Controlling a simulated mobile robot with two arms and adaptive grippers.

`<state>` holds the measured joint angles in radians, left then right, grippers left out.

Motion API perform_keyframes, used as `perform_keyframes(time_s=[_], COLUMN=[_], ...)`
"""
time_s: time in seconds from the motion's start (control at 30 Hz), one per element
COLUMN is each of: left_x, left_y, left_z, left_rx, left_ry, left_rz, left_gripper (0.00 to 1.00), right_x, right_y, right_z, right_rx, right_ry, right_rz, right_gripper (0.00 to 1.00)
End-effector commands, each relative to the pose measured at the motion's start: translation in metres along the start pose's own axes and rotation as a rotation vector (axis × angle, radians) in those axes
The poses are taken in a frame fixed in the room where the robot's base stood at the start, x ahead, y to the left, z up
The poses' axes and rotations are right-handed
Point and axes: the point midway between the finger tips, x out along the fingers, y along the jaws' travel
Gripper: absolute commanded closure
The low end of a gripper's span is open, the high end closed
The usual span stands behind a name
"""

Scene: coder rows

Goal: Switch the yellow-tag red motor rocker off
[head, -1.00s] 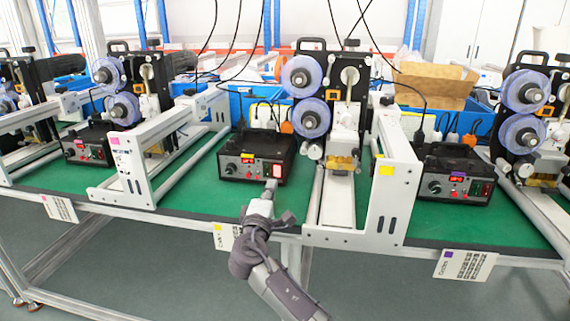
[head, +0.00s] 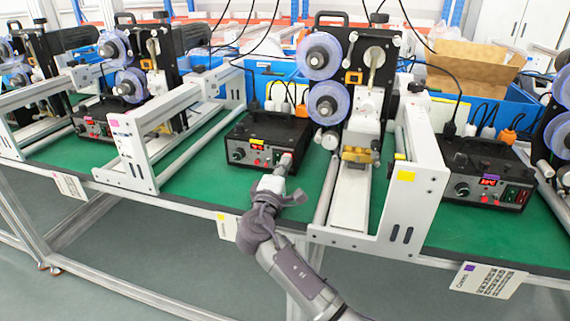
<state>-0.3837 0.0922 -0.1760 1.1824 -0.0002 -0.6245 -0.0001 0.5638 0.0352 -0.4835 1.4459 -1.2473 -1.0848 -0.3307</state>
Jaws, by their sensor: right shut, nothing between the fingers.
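The yellow-tag control box (head: 268,132) is black and stands on the green bench top left of its spool machine. Its front panel has a dark knob, a small red lit display (head: 257,147) by a yellow tag, and red buttons. My right gripper (head: 286,160) is shut and empty, its fingertips at the right end of this panel. They cover the place of the red motor rocker, so its position is hidden. I cannot tell whether the fingertips touch it. My left gripper is not in view.
A purple-tag control box (head: 487,170) stands to the right and a pink-tag one (head: 93,122) to the left. White machine frames (head: 420,170) stand on both sides of my right arm. Blue bins and cables fill the back.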

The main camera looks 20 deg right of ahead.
Motion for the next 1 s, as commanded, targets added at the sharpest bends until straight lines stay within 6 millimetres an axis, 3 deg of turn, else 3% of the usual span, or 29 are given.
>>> perform_keyframes(time_s=[0.3, 0.63, 1.0], left_x=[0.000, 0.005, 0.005], left_y=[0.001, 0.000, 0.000], left_z=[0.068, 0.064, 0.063], left_rx=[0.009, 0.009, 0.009], left_ry=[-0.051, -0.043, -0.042], left_rz=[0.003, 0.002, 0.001], left_gripper=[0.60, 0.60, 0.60], right_x=[0.007, 0.000, -0.055], right_y=[0.007, 0.004, 0.010], right_z=[0.001, 0.001, 0.000], right_rx=[-0.001, 0.000, 0.000], right_ry=[-0.003, -0.002, 0.000], right_rz=[-0.129, -0.121, -0.124], right_gripper=[1.00, 1.00, 1.00])
